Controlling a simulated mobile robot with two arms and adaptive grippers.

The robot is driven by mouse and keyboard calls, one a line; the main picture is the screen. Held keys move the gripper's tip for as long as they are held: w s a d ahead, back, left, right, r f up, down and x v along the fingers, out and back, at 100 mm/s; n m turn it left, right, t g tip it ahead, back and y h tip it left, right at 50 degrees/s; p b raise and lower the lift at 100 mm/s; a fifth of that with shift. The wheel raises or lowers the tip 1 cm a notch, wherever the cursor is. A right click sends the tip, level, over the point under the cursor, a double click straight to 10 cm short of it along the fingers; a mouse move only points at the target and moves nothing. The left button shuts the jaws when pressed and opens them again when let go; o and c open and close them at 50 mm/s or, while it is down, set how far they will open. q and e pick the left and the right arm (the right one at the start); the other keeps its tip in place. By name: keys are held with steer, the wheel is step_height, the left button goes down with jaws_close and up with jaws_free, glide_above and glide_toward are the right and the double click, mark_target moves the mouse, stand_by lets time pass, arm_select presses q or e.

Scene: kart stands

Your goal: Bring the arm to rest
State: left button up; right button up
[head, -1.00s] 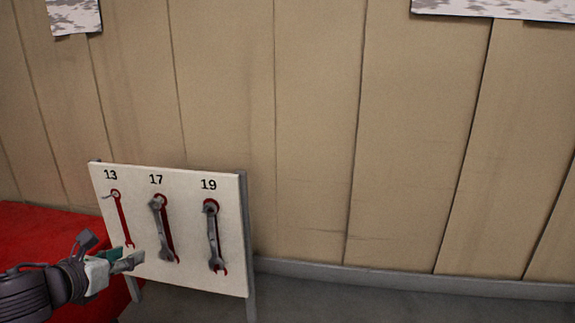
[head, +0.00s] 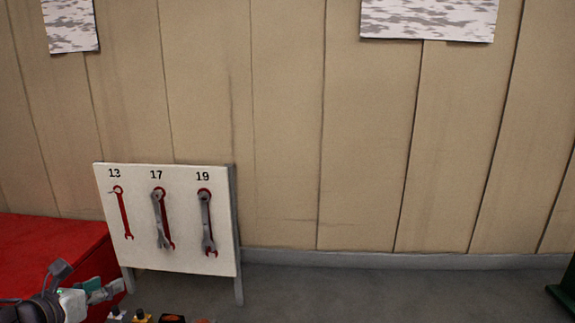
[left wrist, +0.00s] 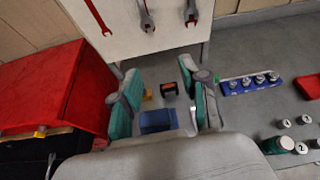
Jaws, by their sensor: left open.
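My left gripper (head: 106,291) shows at the lower left of the head view, below and in front of the tool board, holding nothing. In the left wrist view its two green-and-grey fingers (left wrist: 160,75) are spread apart with nothing between them. The white tool board (head: 180,264) stands upright, marked 13, 17 and 19. A grey wrench (head: 158,222) hangs at 17 and another grey wrench (head: 207,225) at 19, both over red outlines. At 13 only a red outline (head: 124,213) and a small hook show. My right gripper is in neither view.
A red box-like surface (head: 50,255) stands left of the board; it is large in the left wrist view (left wrist: 50,85). On a grey surface to the wrist view's right are a blue holder (left wrist: 235,87) with several metal pieces, and several numbered cylinders (left wrist: 285,123).

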arm_select(q)
steer(key=s+d+f+n+g+h, duration=0.1)
steer(key=s+d+f+n+g, duration=0.15)
steer(key=d+f+n, duration=0.6)
steer(key=s+d+f+n+g+h, duration=0.1)
steer(key=s+d+f+n, duration=0.3)
steer(key=d, duration=0.8)
steer(key=s+a+f+n+g+y, duration=0.25)
steer(key=s+f+n, duration=0.45)
steer(key=s+n, duration=0.35)
steer(key=s+a+f+n+g+y, duration=0.1)
steer(key=s+a+f+n+g, duration=0.25)
steer(key=s+f+n, duration=0.65)
step_height(320, 180, down, 28)
steer(key=d+n+g+b, duration=0.1)
steer(key=g+b, duration=0.1)
steer(key=b, duration=0.3)
steer(key=s+a+f+b, duration=0.3)
steer(key=s+f, duration=1.4)
steer(key=f, duration=0.2)
steer(key=shift+f+g+b, duration=0.3)
steer(key=shift+g+b, duration=0.1)
steer(key=shift+g, duration=0.05)
